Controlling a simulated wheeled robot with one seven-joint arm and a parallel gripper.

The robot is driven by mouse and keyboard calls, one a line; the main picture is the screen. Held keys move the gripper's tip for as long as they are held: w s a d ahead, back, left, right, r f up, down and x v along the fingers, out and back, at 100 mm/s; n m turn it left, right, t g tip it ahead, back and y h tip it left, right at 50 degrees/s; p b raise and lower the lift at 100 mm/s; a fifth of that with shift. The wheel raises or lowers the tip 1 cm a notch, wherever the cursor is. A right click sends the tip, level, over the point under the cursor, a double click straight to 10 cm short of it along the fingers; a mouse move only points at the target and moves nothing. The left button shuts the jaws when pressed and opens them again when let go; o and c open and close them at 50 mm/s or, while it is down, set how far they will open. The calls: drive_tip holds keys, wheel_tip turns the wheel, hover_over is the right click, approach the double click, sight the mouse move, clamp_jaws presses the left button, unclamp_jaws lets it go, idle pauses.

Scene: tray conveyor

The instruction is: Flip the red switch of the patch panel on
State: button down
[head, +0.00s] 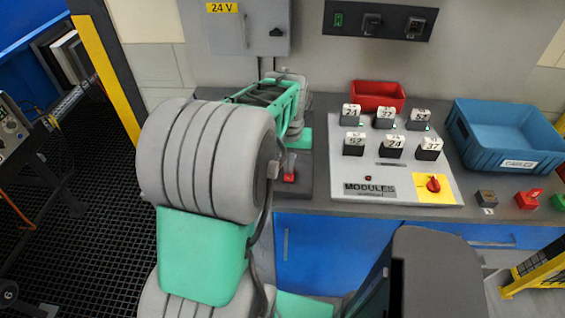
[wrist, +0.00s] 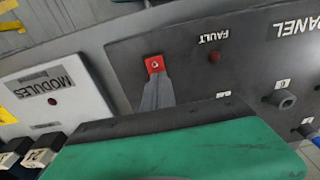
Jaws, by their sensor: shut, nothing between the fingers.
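The patch panel is a dark board (head: 304,185) on the bench, partly hidden by my arm; in the wrist view it shows as a dark plate (wrist: 125,60) with the word PANEL upside down. The red switch (wrist: 155,64) is a small red block near one edge of the panel; it also shows in the head view (head: 289,177). My gripper (wrist: 157,82) is shut and empty. Its grey fingertips (head: 291,161) are right at the red switch, touching or nearly so. I cannot tell which way the switch is set.
A red FAULT lamp (wrist: 213,57) and grey round fittings (wrist: 282,100) are on the panel. A white MODULES board (head: 385,210) with several numbered blocks and a red knob (head: 433,184) stands to the right. Beyond are a red bin (head: 377,104) and blue crate (head: 510,158).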

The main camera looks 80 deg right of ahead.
sight(287, 178)
drive_tip(key=shift+w+f, duration=0.15)
drive_tip(key=shift+f, duration=0.05)
drive_tip(key=shift+a, duration=0.1)
drive_tip(key=shift+f, duration=0.1)
drive_tip(key=shift+s+a, duration=0.3)
drive_tip(key=shift+a, duration=0.55)
wheel_tip(287, 178, up, 14)
drive_tip(key=p, duration=0.1)
drive_tip(key=shift+a+r, duration=0.25)
